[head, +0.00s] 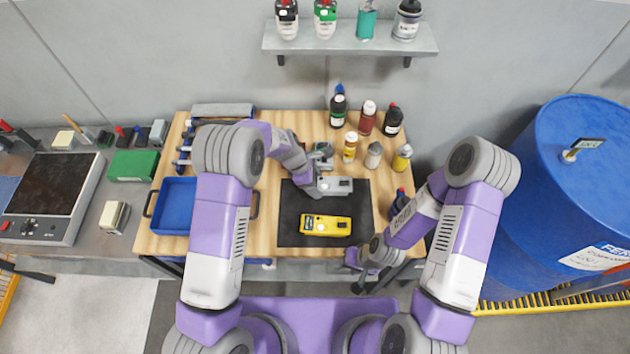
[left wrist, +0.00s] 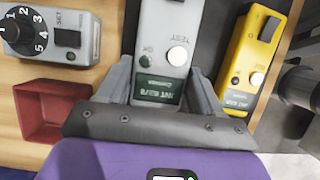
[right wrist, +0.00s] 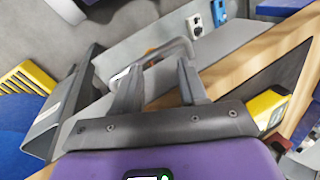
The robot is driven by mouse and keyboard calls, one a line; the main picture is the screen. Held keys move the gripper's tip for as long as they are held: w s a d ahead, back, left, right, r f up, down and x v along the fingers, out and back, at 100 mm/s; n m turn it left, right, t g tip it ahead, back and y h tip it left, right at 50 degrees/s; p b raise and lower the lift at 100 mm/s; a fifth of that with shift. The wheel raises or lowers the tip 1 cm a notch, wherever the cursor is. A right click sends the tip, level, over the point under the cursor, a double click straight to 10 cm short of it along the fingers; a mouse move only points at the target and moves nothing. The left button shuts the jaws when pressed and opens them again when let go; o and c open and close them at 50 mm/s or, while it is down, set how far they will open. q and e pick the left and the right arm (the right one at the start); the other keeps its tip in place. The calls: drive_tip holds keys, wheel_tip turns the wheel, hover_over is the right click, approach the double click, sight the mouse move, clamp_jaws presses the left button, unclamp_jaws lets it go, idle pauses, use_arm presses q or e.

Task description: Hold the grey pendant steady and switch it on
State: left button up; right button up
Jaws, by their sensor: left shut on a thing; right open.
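The grey pendant (head: 338,186) lies on the black mat (head: 290,235) on the wooden bench. My left gripper (head: 316,186) is shut on its left end. In the left wrist view the grey pendant (left wrist: 170,40) sits between the fingers (left wrist: 160,85). Its face shows a round white button, the label TEST, an OK mark and a dark green label or display. A yellow pendant (head: 326,226) lies nearer me on the mat, also at right in the left wrist view (left wrist: 248,60). My right gripper (head: 354,260) is open and empty by the bench's front edge (right wrist: 157,85).
Several bottles (head: 367,118) stand at the back right of the bench, and a dark bottle (head: 398,203) right of the mat. A blue tray (head: 173,206) is at left. A red bin (left wrist: 52,110) and a grey dial box (left wrist: 60,40) are close to my left gripper.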

use_arm(q)
drive_tip(key=shift+f+b, duration=0.85)
drive_tip(key=shift+f, duration=0.5)
use_arm(e)
drive_tip(key=shift+f, duration=0.9)
use_arm(q)
drive_tip(key=shift+s+d+f, duration=0.1)
drive_tip(key=shift+s+d, duration=0.05)
use_arm(e)
drive_tip(key=shift+s+f, duration=0.1)
drive_tip(key=shift+d+f, duration=0.1)
